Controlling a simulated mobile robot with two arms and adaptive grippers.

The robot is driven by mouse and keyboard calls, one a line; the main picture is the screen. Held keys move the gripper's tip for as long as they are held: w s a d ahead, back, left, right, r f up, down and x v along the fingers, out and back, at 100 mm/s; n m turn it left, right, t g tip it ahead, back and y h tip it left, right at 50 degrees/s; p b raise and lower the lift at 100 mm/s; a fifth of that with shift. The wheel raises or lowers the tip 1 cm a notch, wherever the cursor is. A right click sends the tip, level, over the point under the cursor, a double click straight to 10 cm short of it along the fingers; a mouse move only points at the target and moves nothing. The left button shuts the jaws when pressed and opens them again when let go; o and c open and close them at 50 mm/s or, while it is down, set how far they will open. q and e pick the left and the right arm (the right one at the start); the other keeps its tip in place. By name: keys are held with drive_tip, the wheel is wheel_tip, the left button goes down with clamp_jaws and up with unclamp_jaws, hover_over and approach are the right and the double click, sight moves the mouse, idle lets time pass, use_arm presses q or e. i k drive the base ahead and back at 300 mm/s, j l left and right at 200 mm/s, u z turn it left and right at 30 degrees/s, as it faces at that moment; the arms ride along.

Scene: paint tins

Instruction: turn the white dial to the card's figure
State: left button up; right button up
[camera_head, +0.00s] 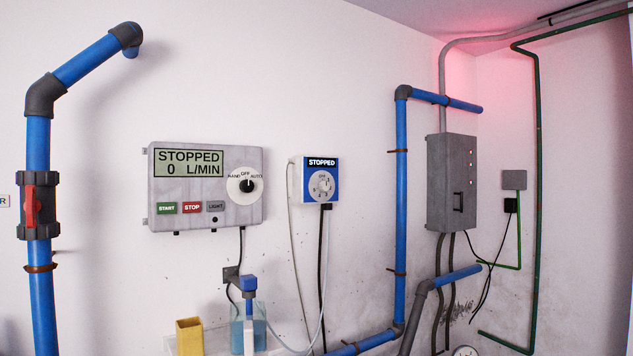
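A blue and white wall unit (334,195) has a small display reading "STOPPED" and a round white dial (321,185) with markings too small to read. To its left, a grey control panel (157,190) shows "STOPPED 0 L/MIN". That panel has a white round plate (234,190) marked HAND, OFF and AUTO with a black knob (247,186) on it. I cannot make out a card with a figure in this view. Neither of my grippers is in view.
Blue pipes (401,220) run along the wall, one with a red-handled valve (32,206). A grey cabinet (452,180) hangs at right. Below the panel are a yellow container (190,337) and a translucent blue tank (259,328). Cables and a tube hang below the blue unit.

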sight(323, 186)
drive_tip(key=i+j, duration=0.2)
drive_tip(key=i, duration=0.3)
drive_tip(key=i+j, duration=0.2)
drive_tip(key=i, duration=0.25)
drive_tip(key=i+j, duration=0.2)
drive_tip(key=i, duration=0.3)
drive_tip(key=k+j+u, duration=0.05)
